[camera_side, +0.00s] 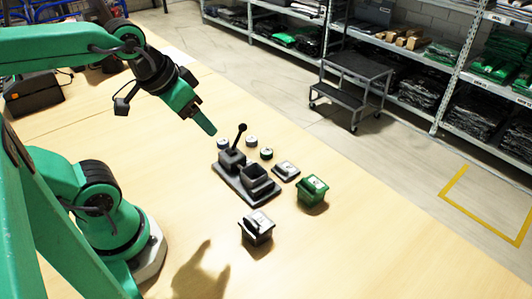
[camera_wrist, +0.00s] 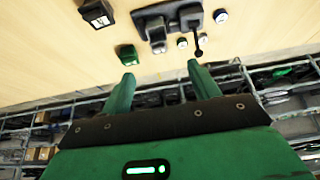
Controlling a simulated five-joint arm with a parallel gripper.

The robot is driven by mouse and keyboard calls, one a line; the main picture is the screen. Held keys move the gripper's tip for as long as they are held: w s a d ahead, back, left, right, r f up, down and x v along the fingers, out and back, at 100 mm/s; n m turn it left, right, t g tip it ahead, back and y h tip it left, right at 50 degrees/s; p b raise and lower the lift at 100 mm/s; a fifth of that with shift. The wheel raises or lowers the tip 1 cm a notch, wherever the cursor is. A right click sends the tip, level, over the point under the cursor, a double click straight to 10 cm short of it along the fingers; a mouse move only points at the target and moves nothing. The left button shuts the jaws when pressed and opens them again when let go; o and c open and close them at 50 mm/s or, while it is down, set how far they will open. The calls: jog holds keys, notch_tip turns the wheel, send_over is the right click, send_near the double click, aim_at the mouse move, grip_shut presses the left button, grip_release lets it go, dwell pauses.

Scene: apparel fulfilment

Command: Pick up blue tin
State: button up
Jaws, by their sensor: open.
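Three small round tins with pale lids stand on the wooden table behind a dark fixture. The leftmost one in the side view looks bluish and I take it for the blue tin (camera_side: 222,144); it appears to be the rightmost tin in the wrist view (camera_wrist: 221,16), though its colour is hard to make out there. Another tin (camera_side: 252,141) looks dark, and the third tin (camera_side: 266,154) looks green. My gripper (camera_side: 208,127) is above the table near the tins, apart from them. In the wrist view its two fingers (camera_wrist: 160,72) are spread with nothing between them.
The dark fixture (camera_side: 240,187) has an upright knobbed lever. The table's right front is clear. Shelves and a step stool (camera_side: 352,90) stand beyond.

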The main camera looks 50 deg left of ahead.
jog(key=w, duration=0.1)
jog(key=m+g, duration=0.2)
jog(key=g, duration=0.4)
send_over(223, 141)
notch_tip(223, 141, down, 16)
jog(key=shift+w+d+f, duration=0.1)
jog(key=shift+d+f, duration=0.05)
jog(key=shift+f, duration=0.05)
jog(key=shift+a+f, duration=0.2)
jog(key=shift+f, duration=0.15)
jog(key=shift+f, duration=1.2)
jog(key=shift+f, duration=0.1)
